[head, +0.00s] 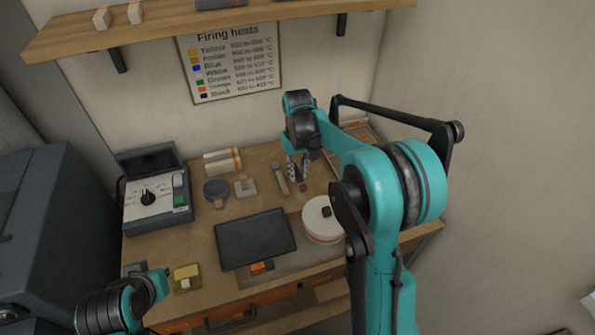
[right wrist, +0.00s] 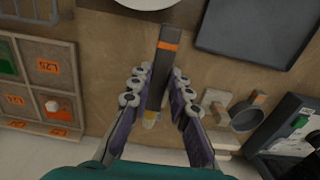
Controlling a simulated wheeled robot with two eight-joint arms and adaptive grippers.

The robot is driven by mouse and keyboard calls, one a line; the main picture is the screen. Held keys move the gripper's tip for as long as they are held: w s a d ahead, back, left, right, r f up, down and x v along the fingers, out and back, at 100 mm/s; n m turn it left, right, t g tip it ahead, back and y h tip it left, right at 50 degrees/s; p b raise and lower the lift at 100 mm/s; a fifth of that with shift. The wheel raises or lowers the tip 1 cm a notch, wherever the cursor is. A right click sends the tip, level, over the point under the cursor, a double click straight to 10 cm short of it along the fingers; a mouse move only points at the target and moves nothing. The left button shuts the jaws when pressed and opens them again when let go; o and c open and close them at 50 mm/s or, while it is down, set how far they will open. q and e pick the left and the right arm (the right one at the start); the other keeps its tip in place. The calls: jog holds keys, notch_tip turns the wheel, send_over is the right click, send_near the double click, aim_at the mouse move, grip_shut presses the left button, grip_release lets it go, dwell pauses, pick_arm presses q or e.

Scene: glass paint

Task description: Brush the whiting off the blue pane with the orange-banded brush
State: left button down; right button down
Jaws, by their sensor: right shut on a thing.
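In the right wrist view, my right gripper (right wrist: 158,98) is shut on a dark, flat-handled brush with an orange band (right wrist: 168,46). The band is at the upper end, and a pale yellowish tip shows at the lower end between the fingers. In the head view the right gripper (head: 298,172) is over the back of the bench, behind the white round stand. The held brush is hard to make out there. I cannot make out a blue pane or whiting on it in either view.
A dark tray (head: 255,240) lies mid-bench, left of the white round stand (head: 323,232). A round sieve (head: 215,188), a small block (head: 245,186) and a control box (head: 157,198) are further left. A labelled rack (right wrist: 45,75) stands beside the gripper. A shelf (head: 230,17) hangs above.

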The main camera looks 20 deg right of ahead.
aim_at(298, 174)
notch_tip(298, 174, up, 11)
jog(key=p, duration=0.7)
jog(key=shift+p, duration=0.3)
